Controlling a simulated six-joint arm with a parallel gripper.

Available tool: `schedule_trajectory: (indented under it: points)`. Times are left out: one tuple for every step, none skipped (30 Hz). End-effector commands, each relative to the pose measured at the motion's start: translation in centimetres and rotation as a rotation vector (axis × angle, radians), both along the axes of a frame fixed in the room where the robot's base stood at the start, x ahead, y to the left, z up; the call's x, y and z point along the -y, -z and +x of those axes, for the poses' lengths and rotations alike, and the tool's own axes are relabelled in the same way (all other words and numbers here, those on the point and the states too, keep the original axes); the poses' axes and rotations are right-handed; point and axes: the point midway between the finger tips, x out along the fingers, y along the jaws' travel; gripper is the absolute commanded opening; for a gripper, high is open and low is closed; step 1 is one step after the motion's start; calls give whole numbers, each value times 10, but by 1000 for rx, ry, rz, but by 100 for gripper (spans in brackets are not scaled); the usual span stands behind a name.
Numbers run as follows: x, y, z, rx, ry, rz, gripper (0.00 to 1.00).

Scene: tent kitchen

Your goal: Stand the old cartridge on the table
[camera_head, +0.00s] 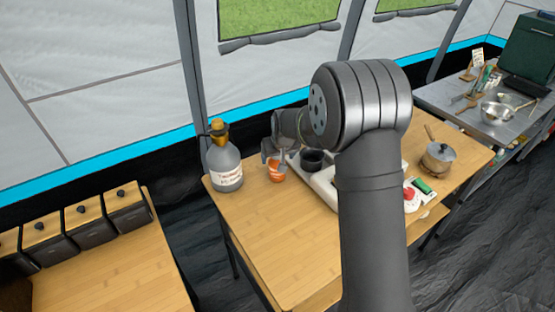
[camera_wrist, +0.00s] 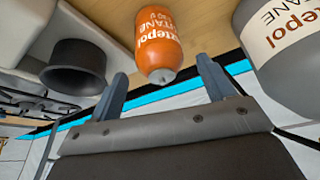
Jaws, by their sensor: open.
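The orange cartridge (camera_head: 277,173) is upright at the table's far left part, between the large grey bottle and the white stove. It also shows in the wrist view (camera_wrist: 160,42), inverted in the picture, with its grey nozzle toward my gripper. My gripper (camera_head: 274,158) is open at the cartridge's top. In the wrist view my two fingers (camera_wrist: 162,70) are spread on either side of the nozzle end, with gaps on both sides.
A large grey bottle (camera_head: 225,165) stands close left of the cartridge. A saucepan (camera_head: 437,157), green cylinder (camera_head: 422,185) and red item (camera_head: 409,194) lie farther right. The table's front left is clear.

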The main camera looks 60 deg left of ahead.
Motion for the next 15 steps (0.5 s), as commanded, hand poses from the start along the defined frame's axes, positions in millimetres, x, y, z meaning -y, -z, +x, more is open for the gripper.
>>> schedule_trajectory:
  points:
    - [4, -10, -1, 1, 0, 4, 75]
    - [6, -17, -2, 2, 0, 5, 75]
    - [9, -24, -3, 2, 0, 5, 75]
    - [12, -30, -3, 1, 0, 4, 75]
    - [14, -35, -4, 1, 0, 4, 75]
    - [17, -42, -5, 1, 0, 4, 75]
    - [19, -48, -6, 2, 0, 5, 75]
    - [22, -53, -7, 1, 0, 4, 75]
    - [24, -59, -7, 1, 0, 4, 75]
    - [26, -63, -8, 2, 0, 4, 75]
    - [28, -67, -9, 1, 0, 3, 75]
    - [31, -72, -9, 1, 0, 2, 75]
    - [32, -76, -10, 1, 0, 2, 75]
    - [33, -78, -10, 1, 0, 2, 75]
    - [35, -81, -11, 1, 0, 2, 75]
